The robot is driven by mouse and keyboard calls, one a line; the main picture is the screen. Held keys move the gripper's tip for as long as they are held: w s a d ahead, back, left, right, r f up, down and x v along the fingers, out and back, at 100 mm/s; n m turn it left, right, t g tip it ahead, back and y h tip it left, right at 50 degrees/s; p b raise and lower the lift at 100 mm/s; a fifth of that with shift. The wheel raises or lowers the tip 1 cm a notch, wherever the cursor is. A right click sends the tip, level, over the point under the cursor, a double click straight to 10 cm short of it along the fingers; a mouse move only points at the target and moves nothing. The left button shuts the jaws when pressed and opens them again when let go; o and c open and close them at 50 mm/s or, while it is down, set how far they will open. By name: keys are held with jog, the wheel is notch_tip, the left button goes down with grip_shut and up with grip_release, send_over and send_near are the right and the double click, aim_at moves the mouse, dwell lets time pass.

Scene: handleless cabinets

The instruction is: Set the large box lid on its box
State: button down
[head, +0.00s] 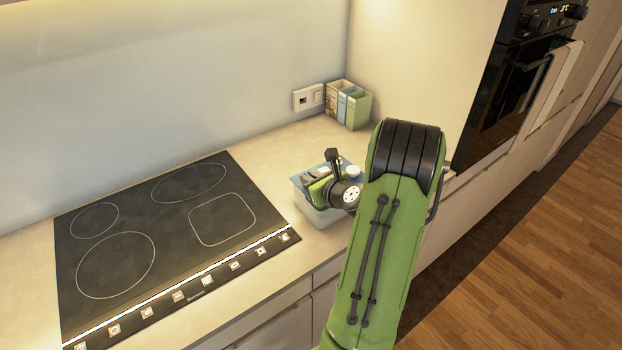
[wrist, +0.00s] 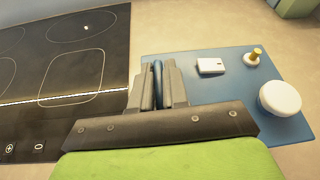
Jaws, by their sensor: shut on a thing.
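The large box (head: 328,218) is pale and stands on the counter right of the cooktop, partly hidden behind my arm. Its blue lid (head: 302,180) is over the box top; the lid also fills the right of the wrist view (wrist: 222,112). I cannot tell whether the lid touches the rim all round. My gripper (head: 318,176) is at the lid's left part. In the wrist view its fingers (wrist: 158,84) are shut on a thin upright blue piece that looks like the lid's handle. The box itself is hidden under the lid in that view.
A white round knob (wrist: 280,98), a small white block (wrist: 211,66) and a yellow-tipped peg (wrist: 253,55) are on the lid. The black cooktop (head: 165,240) is on the left. Bare counter lies behind the box.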

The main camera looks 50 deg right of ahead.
jog(key=shift+f+b, duration=0.6)
jog(key=shift+f, duration=0.3)
jog(key=c, duration=1.1)
grip_release()
jog(key=shift+r, duration=0.1)
jog(key=shift+o, duration=0.2)
jog(key=shift+s, duration=0.1)
jog(key=v, duration=1.5)
jog(key=shift+s+r+p, duration=0.2)
jog(key=shift+p, duration=0.2)
